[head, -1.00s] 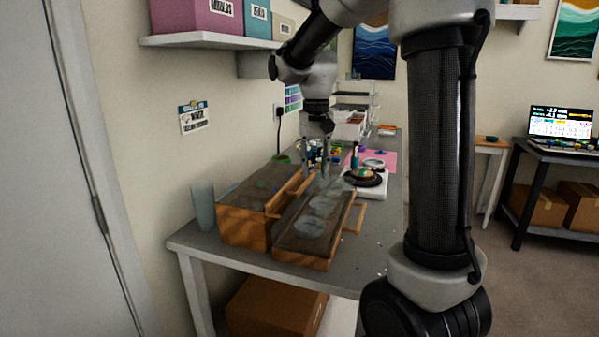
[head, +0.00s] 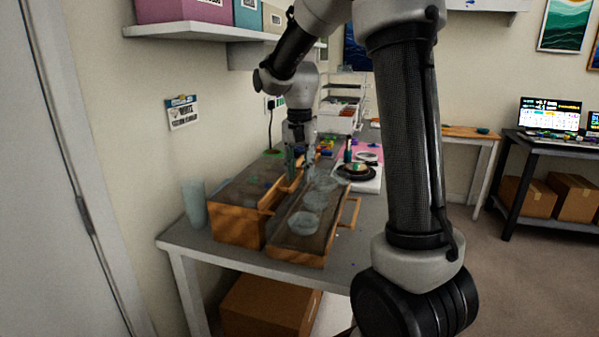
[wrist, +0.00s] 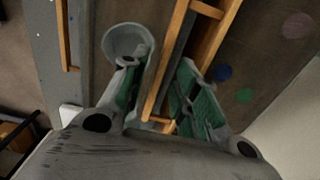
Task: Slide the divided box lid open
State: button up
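The divided box (head: 235,229) is wooden with a dark lid (head: 245,187) bearing small coloured spots, on the left part of the table. A long wooden handle (head: 275,198) runs along its right edge; it also shows in the wrist view (wrist: 166,62). My gripper (head: 299,168) is over the far part of this handle, pointing down. In the wrist view my gripper (wrist: 165,95) is open, with one green-padded finger on each side of the handle. Whether either finger touches it I cannot tell. The lid looks closed over the box; its inside is hidden.
A second long wooden box (head: 293,257) with clear round cups (head: 303,223) on top stands close on the right, with its own side handle (head: 350,213). A cup (wrist: 128,42) is beside my left finger in the wrist view. A translucent tumbler (head: 194,204) stands left.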

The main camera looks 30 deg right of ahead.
jog(key=shift+f, duration=0.2)
grip_shut()
jog(key=s+d, duration=1)
jog(key=s, duration=0.1)
jog(key=shift+d, duration=0.4)
